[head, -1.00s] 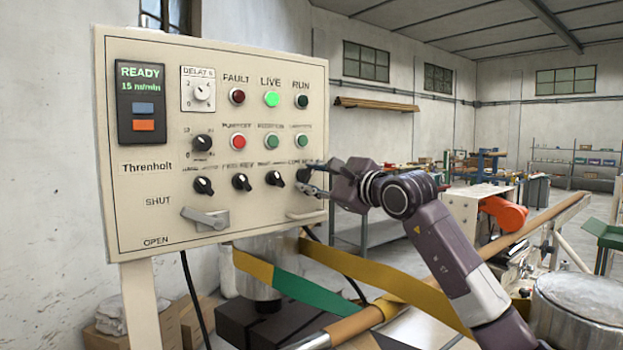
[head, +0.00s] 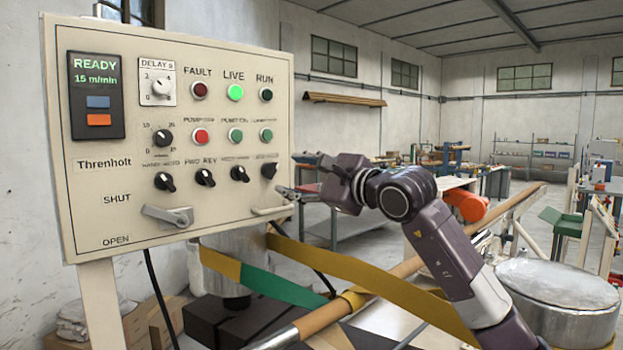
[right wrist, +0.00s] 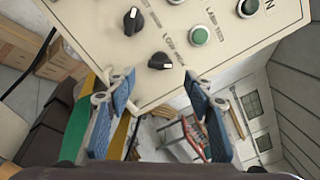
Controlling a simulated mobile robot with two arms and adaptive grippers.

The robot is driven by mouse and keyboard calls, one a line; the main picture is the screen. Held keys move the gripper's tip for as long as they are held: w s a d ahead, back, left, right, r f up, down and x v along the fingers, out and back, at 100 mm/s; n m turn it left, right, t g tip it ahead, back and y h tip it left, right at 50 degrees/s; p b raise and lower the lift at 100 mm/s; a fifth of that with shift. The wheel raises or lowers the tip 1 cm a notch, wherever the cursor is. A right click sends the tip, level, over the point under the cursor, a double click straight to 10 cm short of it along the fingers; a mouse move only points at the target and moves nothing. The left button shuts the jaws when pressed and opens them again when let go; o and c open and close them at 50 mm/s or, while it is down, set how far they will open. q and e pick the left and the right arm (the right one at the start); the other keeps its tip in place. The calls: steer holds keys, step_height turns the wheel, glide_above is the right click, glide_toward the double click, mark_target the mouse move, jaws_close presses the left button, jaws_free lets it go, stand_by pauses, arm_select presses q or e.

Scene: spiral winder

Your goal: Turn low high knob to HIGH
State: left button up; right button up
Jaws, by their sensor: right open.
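The low high knob (head: 269,170) is the black rotary knob at the right end of the lowest knob row. In the right wrist view the knob (right wrist: 160,61) has its white mark toward the right, unlike the neighbouring knob (right wrist: 133,20). In the head view it appears to lean to the upper right; its label is too small to read there. My right gripper (head: 293,174) is open and empty, just right of the knob and apart from it. Its blue-padded fingers (right wrist: 158,92) are spread in the right wrist view. My left gripper is out of view.
The cream control panel (head: 225,225) carries other knobs, lamps, buttons and a READY display (head: 96,93). A grey lever (head: 168,215) and a pale handle (head: 272,210) sit below the knobs. A yellow-green band (head: 340,265) runs beneath my right arm.

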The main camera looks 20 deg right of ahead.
steer(key=v, duration=0.5)
steer(key=shift+s+d, duration=0.1)
steer(key=shift+s, duration=0.2)
